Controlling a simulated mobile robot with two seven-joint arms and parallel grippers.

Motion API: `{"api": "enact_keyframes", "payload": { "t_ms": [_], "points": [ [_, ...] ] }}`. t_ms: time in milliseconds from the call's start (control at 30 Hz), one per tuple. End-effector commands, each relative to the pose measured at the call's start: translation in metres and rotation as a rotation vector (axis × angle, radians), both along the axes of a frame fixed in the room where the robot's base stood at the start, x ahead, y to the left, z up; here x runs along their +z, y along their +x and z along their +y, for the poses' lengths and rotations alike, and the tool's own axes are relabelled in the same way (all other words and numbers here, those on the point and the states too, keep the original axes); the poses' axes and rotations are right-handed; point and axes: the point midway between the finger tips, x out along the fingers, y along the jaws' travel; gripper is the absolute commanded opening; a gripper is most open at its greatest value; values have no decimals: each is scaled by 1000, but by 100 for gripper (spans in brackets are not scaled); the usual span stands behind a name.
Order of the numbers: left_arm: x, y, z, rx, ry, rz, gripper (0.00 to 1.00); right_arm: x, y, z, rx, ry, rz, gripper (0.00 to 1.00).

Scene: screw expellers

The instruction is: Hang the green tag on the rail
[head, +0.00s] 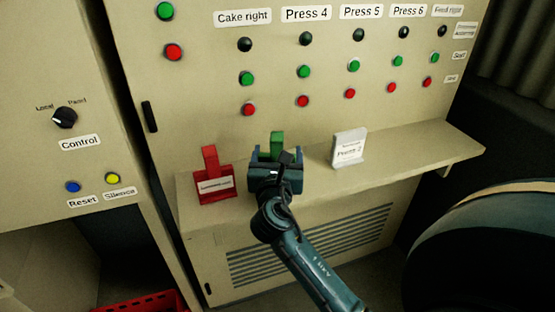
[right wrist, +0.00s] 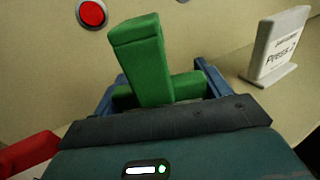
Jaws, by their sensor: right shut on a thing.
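The green tag (head: 277,143) stands just above the shelf at the front of the control cabinet. My right gripper (head: 276,156) is around it and shut on it. In the right wrist view the green tag (right wrist: 143,60) stands up between the blue fingers, with a wider green part at its base. I cannot tell whether its bottom touches the shelf, as the gripper hides it. I cannot make out a rail for certain in either view. My left gripper is not in view.
A red tag (head: 212,182) stands on the shelf (head: 420,155) left of my gripper. A white "Press 2" sign (head: 349,149) stands to the right. Buttons line the cabinet panel above. A red crate (head: 140,303) is at the bottom left. The shelf's right end is clear.

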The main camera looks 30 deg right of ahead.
Motion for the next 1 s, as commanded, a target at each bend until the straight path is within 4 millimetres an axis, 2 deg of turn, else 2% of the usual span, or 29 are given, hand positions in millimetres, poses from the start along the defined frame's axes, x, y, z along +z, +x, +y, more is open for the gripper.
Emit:
{"api": "enact_keyframes", "payload": {
  "t_ms": [367, 400, 633, 1000],
  "points": [
    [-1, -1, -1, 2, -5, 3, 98, -4, 0, 0, 0, -1, 1, 53],
    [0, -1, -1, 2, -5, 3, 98, -4, 0, 0, 0, -1, 1, 78],
    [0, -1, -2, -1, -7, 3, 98, -4, 0, 0, 0, -1, 1, 97],
    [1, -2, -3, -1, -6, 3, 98, 0, 0, -1, 1, -1, 1, 98]
  ]
}}
